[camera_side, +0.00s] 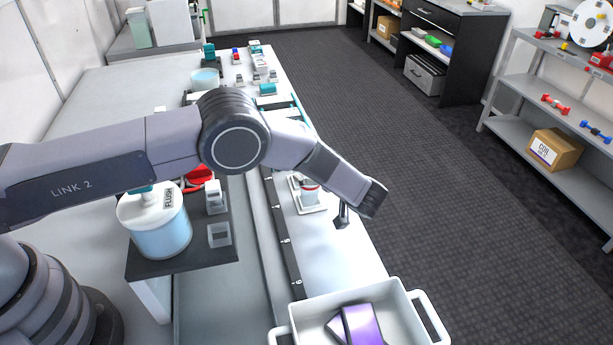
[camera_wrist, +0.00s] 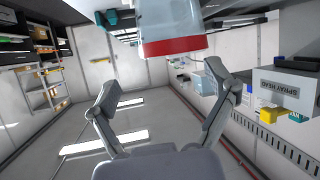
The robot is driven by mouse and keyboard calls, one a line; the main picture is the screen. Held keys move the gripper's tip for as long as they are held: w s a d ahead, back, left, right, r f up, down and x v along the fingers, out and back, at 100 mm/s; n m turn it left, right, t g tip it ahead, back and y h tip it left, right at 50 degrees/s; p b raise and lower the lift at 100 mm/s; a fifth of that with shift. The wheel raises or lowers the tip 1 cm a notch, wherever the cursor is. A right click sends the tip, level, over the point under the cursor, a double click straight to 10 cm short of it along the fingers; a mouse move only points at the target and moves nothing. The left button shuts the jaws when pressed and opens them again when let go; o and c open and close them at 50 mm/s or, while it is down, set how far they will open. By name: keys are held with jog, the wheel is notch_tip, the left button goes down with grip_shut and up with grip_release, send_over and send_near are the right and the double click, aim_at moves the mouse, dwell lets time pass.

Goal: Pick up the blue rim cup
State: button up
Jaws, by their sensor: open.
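I cannot make out a cup with a blue rim in either view. A pale cup with a red band (camera_side: 310,187) stands on a white holder (camera_side: 312,208) on the bench, left of my gripper (camera_side: 342,216) in the side view. A pale cup with a red band (camera_wrist: 172,32) also fills the top middle of the wrist view, cut off by the picture edge. My gripper (camera_wrist: 163,82) is open there, its fingers spread with nothing between them. The cup is beyond the fingertips, apart from them.
A white tray (camera_side: 281,336) holding a purple object (camera_side: 362,325) stands at the bench's near end. A FLUSH container (camera_side: 160,230) with blue liquid stands on a dark platform left of the rail. Small parts crowd the far bench end. Floor to the right is clear.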

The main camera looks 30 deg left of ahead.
jog(key=shift+x, duration=3.55)
jog(key=c, duration=1)
jog(key=shift+c, duration=0.2)
